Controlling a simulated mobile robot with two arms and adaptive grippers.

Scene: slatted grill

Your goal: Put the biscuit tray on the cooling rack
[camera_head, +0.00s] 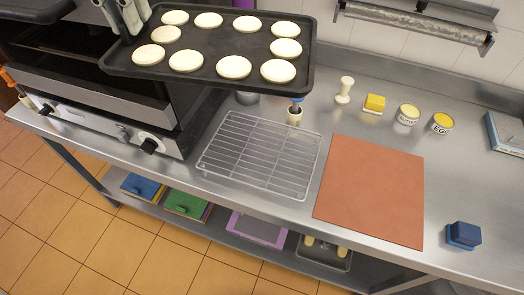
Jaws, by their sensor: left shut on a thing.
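The dark biscuit tray (212,83) holds several pale round biscuits in rows. It is in the air at the upper left of the head view, above the counter and beside the oven. My left gripper (128,28) is shut on the tray's left edge. My right gripper does not show.
The oven (120,115) stands left of the rack. A terracotta mat (372,190) lies right of the rack.

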